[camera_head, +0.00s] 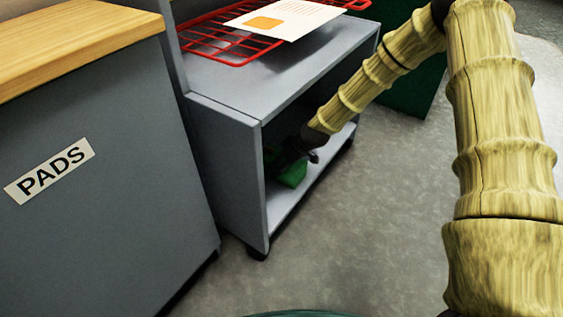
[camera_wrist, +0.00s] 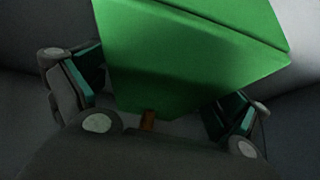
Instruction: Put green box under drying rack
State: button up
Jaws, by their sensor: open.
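The green box (camera_head: 292,174) rests on the lower shelf of the grey wheeled cart, inside its open compartment. It also fills the upper middle of the wrist view (camera_wrist: 190,50). The red wire drying rack (camera_head: 215,45) lies on the cart's top, above that compartment, with a white sheet bearing an orange patch (camera_head: 285,18) on it. My gripper (camera_head: 300,155) reaches into the compartment at the box. In the wrist view my gripper (camera_wrist: 155,105) is open, with one finger on each side of the box. Contact with the fingers cannot be made out.
A grey cabinet with a wooden top and a PADS label (camera_head: 50,170) stands at the left. The cart's side panel (camera_head: 228,165) and top (camera_head: 250,85) bound the compartment. A dark green object (camera_head: 405,85) stands behind my arm. Grey floor (camera_head: 370,230) is clear in front.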

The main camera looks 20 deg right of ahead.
jog(key=shift+r, duration=0.35)
jog(key=p+v, duration=0.7)
jog(key=v, duration=0.4)
jog(key=shift+s+d+r, duration=0.2)
jog(key=shift+r, duration=0.05)
jog(key=s+a+f+m+g+h, duration=0.1)
jog(key=s+a+f+m, duration=0.15)
jog(key=s+f, duration=0.6)
jog(key=s+a+f+m+g+h, duration=0.1)
jog(key=s+a+f+m+g, duration=0.15)
jog(key=s+f, duration=0.6)
jog(key=s+f+m+g+h, duration=0.1)
jog(key=s+m+h, duration=0.1)
jog(key=s, duration=2.3)
jog(key=shift+s+d+f+m+g, duration=0.25)
jog(key=shift+s+m+g, duration=0.15)
jog(key=shift+m, duration=0.1)
